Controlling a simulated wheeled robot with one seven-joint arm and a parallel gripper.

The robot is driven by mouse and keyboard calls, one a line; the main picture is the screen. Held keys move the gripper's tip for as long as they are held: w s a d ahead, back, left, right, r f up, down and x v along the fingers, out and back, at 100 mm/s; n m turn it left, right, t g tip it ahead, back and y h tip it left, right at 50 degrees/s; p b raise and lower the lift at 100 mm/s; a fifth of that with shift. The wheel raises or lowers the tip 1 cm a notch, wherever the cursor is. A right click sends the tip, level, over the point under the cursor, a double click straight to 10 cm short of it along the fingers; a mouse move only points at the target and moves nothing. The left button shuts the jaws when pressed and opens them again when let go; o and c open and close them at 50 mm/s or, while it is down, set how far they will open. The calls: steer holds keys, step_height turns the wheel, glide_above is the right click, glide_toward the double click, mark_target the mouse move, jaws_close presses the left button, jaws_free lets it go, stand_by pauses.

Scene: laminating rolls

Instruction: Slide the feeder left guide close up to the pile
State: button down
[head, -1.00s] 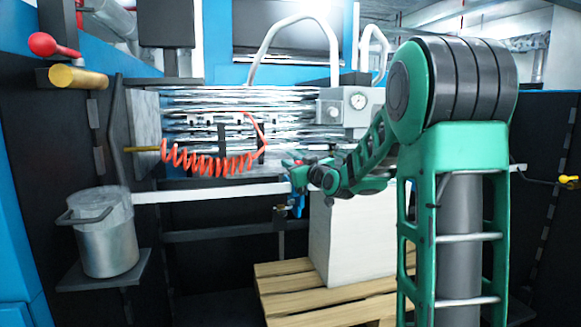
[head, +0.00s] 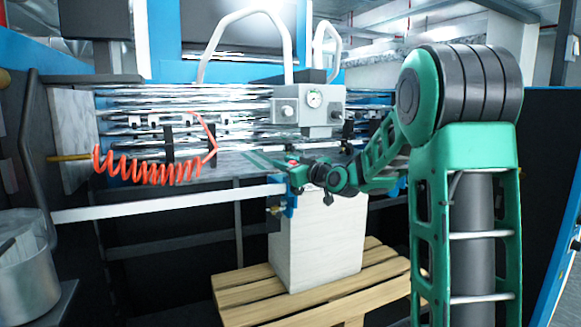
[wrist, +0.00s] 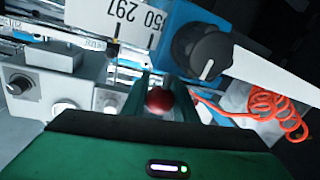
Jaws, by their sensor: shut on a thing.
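The feeder left guide (head: 291,196) is a blue block on the white rail, and the wrist view shows it with a black knob (wrist: 205,55). The pile (head: 318,243) is a tall white stack on a wooden pallet. In the head view the guide overlaps the pile's upper left part; I cannot tell whether they touch. My gripper (head: 294,166) is at the top of the guide. In the wrist view its fingers (wrist: 162,97) are closed around a red ball knob (wrist: 158,101). Parts of the guide are hidden behind my gripper.
The white rail (head: 165,204) runs left from the guide. A ruler scale (wrist: 118,18) shows beside the guide. A coiled orange hose (head: 145,172) hangs in front of the rollers. A grey gauge box (head: 307,110) stands above. A metal bucket (head: 25,275) is at the left.

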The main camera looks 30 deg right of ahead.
steer(key=shift+d, duration=0.35)
steer(key=c, duration=1.4)
jaws_free()
steer(key=shift+c, duration=0.2)
steer(key=shift+s, duration=0.1)
steer(key=s+d, duration=0.1)
steer(key=s, duration=0.9)
steer(key=shift+s+d, duration=0.15)
steer(key=shift+d, duration=0.1)
steer(key=shift+f, duration=0.1)
